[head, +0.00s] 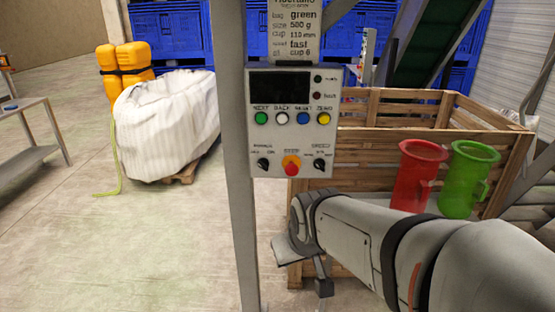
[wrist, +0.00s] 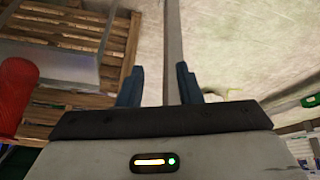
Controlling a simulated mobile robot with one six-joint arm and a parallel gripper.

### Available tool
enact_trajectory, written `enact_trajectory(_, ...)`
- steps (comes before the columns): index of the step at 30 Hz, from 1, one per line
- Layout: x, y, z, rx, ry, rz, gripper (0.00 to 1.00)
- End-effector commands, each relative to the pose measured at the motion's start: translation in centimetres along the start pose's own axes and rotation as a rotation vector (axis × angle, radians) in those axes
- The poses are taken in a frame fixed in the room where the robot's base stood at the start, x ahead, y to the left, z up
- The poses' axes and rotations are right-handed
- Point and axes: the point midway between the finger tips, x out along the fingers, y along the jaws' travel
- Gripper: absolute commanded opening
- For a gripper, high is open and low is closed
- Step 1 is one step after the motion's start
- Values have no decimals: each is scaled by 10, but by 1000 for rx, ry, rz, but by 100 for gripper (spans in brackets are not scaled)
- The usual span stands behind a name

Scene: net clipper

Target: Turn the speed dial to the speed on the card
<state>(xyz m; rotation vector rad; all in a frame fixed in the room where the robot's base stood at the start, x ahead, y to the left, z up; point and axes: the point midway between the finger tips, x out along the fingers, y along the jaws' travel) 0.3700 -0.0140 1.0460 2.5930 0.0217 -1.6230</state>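The speed dial (head: 320,165) is a small black knob at the lower right of the grey control panel (head: 290,140). Its pointer direction is too small to read surely. The card (head: 292,32) above the panel reads green, 500 g, 110 mm and fast; its top is cut off. My gripper (head: 322,284) is below the panel, apart from the dial. In the wrist view its two dark fingers (wrist: 160,86) stand apart with nothing between them. The panel face is not recognisable in the wrist view.
A red mushroom button (head: 291,164) and another black knob (head: 263,164) sit left of the dial, under a row of coloured buttons. A grey post (head: 238,200) carries the panel. A wooden crate (head: 360,150), a red jug (head: 412,180) and a green jug (head: 465,180) stand right.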

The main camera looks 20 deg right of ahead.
Motion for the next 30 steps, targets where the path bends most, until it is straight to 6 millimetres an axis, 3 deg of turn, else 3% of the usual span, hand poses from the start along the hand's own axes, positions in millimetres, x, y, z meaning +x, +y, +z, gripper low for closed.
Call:
enact_trajectory(1,19,9,-16,-26,64,21,32)
enact_trajectory(6,57,46,-79,-144,331,128,32)
enact_trajectory(13,85,104,-141,-301,649,366,32)
enact_trajectory(21,88,146,-169,-429,872,610,32)
enact_trajectory(30,90,160,-188,-457,920,674,32)
